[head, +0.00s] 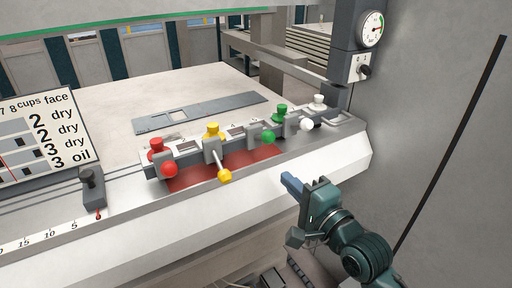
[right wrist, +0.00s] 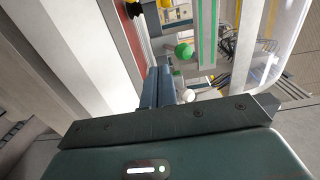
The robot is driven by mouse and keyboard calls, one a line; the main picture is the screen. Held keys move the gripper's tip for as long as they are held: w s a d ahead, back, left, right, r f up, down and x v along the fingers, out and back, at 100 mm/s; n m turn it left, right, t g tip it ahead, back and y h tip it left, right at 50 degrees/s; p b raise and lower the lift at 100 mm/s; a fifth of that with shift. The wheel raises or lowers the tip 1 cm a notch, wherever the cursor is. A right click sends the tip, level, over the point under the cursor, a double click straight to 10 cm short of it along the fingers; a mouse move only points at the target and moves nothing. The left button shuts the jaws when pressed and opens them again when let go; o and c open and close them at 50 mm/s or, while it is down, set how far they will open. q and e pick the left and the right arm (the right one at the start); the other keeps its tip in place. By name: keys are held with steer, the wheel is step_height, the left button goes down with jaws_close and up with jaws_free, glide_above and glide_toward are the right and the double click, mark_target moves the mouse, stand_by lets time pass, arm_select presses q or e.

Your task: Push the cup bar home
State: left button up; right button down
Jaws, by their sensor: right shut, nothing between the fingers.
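A row of fittings stands on the white ledge of the machine. They have red (head: 157,149), yellow (head: 212,132), green (head: 281,113) and white (head: 318,102) tops, and a ball knob of the same colour in front of each. The yellow knob (head: 224,175) sticks out toward me on a long rod; the red (head: 169,169), green (head: 268,137) and white (head: 307,124) knobs sit close in. I cannot tell which part is the cup bar. My right gripper (head: 291,184) is shut and empty, in front of the ledge, right of the yellow knob and apart from it. The right wrist view shows its fingers (right wrist: 158,86) near the green knob (right wrist: 184,51).
A grey slotted strip (head: 200,112) lies on the bed behind the row. A gauge (head: 370,29) and a switch (head: 364,71) are on a post at right. A sign (head: 40,135) and a slider (head: 92,190) on a scale are at left.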

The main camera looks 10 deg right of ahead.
steer(key=w, duration=0.1)
steer(key=p, duration=0.1)
glide_toward(250, 142)
steer(key=x, duration=0.5)
steer(key=shift+w, duration=0.15)
arm_select(q)
steer(key=shift+a, duration=0.2)
arm_select(e)
steer(key=shift+x, duration=0.8)
steer(key=shift+a, duration=0.1)
